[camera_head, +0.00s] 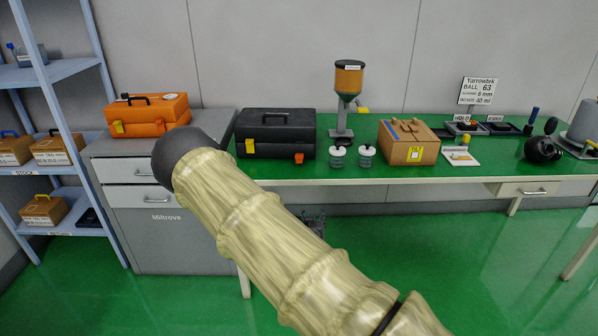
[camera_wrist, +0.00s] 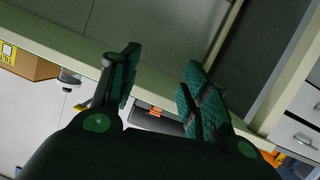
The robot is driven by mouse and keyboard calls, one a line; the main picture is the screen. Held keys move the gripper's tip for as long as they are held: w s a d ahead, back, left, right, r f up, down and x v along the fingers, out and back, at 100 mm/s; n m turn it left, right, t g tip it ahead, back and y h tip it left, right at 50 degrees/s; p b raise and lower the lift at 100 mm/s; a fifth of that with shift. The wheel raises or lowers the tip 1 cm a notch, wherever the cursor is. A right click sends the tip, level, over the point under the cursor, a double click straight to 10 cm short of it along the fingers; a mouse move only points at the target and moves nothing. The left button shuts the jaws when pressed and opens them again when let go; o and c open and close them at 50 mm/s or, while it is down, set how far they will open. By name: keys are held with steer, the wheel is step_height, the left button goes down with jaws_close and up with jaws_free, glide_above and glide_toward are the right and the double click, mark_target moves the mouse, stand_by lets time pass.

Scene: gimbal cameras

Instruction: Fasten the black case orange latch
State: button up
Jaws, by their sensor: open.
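The black case (camera_head: 275,135) stands on the green bench with its lid down and its handle on top. Its orange latch (camera_head: 299,158) is at the lower right of its front, lower than the yellow latch (camera_head: 249,146) at the left, and looks flipped down. In the wrist view, which is turned about upside down, the orange latch (camera_wrist: 155,112) shows small on the dark case (camera_wrist: 150,121), between and beyond my fingers. My gripper (camera_wrist: 162,60) is open and empty, apart from the latch.
An orange toolbox (camera_head: 148,114) stands left on the grey drawer cabinet (camera_head: 160,235). Right of the case are two white-lidded jars (camera_head: 338,151), a dispenser (camera_head: 348,85) and a cardboard box (camera_head: 409,143). The green bench (camera_head: 465,172) has a pale front edge. The floor in front is clear.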

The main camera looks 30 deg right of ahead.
mark_target(299, 161)
steer(key=w+r+m+t+h+b, duration=0.1)
steer(key=w+r+t, duration=0.3)
steer(key=w+r, duration=0.7)
steer(key=x, duration=0.5)
steer(key=p+x, duration=0.1)
steer(key=x, duration=0.5)
steer(key=shift+s+d, duration=0.25)
steer(key=shift+d, duration=0.1)
